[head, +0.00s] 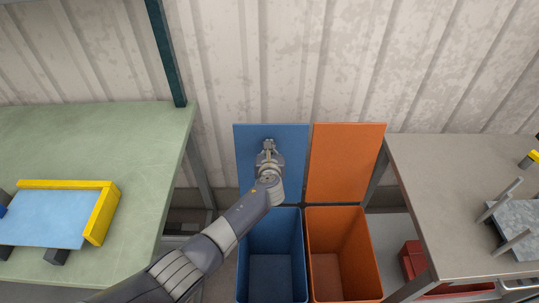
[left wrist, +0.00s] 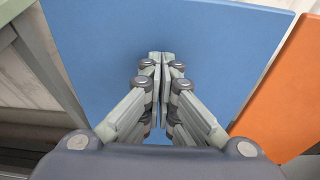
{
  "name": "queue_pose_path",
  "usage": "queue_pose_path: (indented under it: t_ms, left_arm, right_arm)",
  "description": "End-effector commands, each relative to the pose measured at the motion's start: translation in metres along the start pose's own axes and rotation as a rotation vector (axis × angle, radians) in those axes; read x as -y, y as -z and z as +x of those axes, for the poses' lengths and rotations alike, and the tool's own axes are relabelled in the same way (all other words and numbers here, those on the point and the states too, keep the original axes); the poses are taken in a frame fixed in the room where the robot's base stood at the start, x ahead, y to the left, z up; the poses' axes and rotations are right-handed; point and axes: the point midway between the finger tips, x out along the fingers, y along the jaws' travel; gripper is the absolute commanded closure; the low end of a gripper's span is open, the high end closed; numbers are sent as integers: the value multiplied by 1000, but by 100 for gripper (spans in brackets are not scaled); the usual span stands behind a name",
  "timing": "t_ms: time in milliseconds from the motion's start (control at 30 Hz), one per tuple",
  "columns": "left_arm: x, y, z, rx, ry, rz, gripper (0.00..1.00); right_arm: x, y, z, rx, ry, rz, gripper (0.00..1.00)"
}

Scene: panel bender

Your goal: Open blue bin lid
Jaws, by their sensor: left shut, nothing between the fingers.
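The blue bin (head: 271,271) stands on the floor in the middle of the head view, and its inside looks empty. Its blue lid (head: 292,147) stands up at the back of the bin, raised toward the wall. In the left wrist view the lid (left wrist: 215,50) fills most of the picture. My left gripper (head: 269,145) is in front of the lid's inner face, with its fingertips (left wrist: 160,58) shut together and nothing between them. I cannot tell whether the tips touch the lid. My right gripper is in neither view.
An orange bin (head: 341,262) with its orange lid (head: 345,160) raised stands right beside the blue bin. A green table (head: 80,140) is at the left and a grey table (head: 440,180) at the right. A corrugated wall (head: 300,60) is close behind.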

Motion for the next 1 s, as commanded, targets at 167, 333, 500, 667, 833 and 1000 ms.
queue_pose_path:
  t_ms: [167,333,500,667,833,1000]
  left_arm:
    - [1,-1,2,0,1,0,100]
    - [0,-1,2,0,1,0,100]
    - [0,-1,2,0,1,0,100]
    - [0,-1,1,0,0,-1,100]
    - [0,-1,-9,2,1,-1,100]
    - [0,0,-28,0,1,-2,100]
  right_arm:
    - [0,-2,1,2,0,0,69]
    - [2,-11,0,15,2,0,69]
    - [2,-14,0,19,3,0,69]
    - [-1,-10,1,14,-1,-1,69]
    - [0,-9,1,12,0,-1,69]
    - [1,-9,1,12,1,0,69]
